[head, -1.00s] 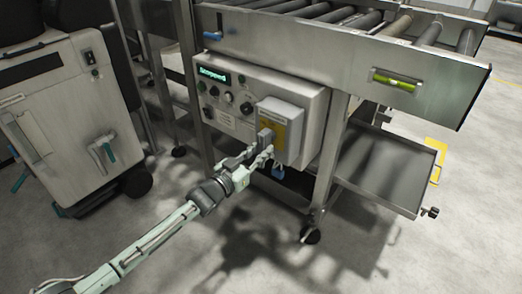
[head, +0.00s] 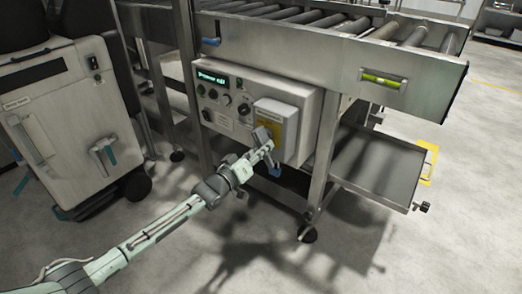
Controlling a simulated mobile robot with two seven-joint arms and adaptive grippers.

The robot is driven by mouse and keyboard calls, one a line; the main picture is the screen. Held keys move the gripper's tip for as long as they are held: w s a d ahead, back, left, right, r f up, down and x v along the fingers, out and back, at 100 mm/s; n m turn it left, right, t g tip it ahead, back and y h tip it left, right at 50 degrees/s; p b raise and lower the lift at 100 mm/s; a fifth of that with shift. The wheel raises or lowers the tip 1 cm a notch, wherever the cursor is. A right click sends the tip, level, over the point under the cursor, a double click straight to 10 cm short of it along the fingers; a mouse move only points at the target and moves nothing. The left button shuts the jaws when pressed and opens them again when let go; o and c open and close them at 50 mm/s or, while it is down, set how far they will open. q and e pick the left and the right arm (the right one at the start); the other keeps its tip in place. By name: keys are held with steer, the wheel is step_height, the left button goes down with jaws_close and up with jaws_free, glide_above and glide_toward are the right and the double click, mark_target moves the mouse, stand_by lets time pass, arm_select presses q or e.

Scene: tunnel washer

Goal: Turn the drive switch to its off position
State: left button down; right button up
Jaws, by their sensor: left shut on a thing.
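The drive switch is a light grey box (head: 276,107) with a yellow plate (head: 279,130) on the front of the control panel. Its grey handle (head: 261,134) stands out from the plate and looks tilted. My left gripper (head: 266,145) reaches in from lower left and is shut on the handle. The fingers hide part of the handle and plate, so its exact angle is hard to read. A lit green display (head: 212,78) on the panel seems to read "Power off". My right gripper is not in view.
The panel (head: 231,128) carries several knobs and buttons left of the switch. A roller conveyor (head: 330,45) runs above, with a metal tray (head: 385,165) at right. A wheeled cabinet (head: 75,120) stands at left.

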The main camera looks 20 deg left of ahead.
arm_select(q)
steer(key=shift+d+r+n, duration=0.1)
steer(key=shift+d+n, duration=0.05)
steer(key=shift+n, duration=0.35)
steer(key=shift+s+d+r+n, duration=0.1)
steer(key=shift+d+n, duration=0.05)
steer(key=shift+n, duration=0.85)
steer(key=n, duration=0.3)
steer(key=shift+s+d+r+n, duration=0.1)
steer(key=shift+d+r+n, duration=0.1)
steer(key=shift+r+n, duration=0.1)
steer(key=n, duration=0.1)
steer(key=n+b, duration=0.1)
steer(key=n, duration=0.1)
steer(key=shift+d+r+n, duration=0.15)
steer(key=shift+r+n, duration=0.15)
steer(key=shift+r, duration=0.1)
steer(key=shift+r+n+b, duration=0.25)
steer(key=shift+n+b, duration=0.05)
steer(key=shift+n, duration=0.4)
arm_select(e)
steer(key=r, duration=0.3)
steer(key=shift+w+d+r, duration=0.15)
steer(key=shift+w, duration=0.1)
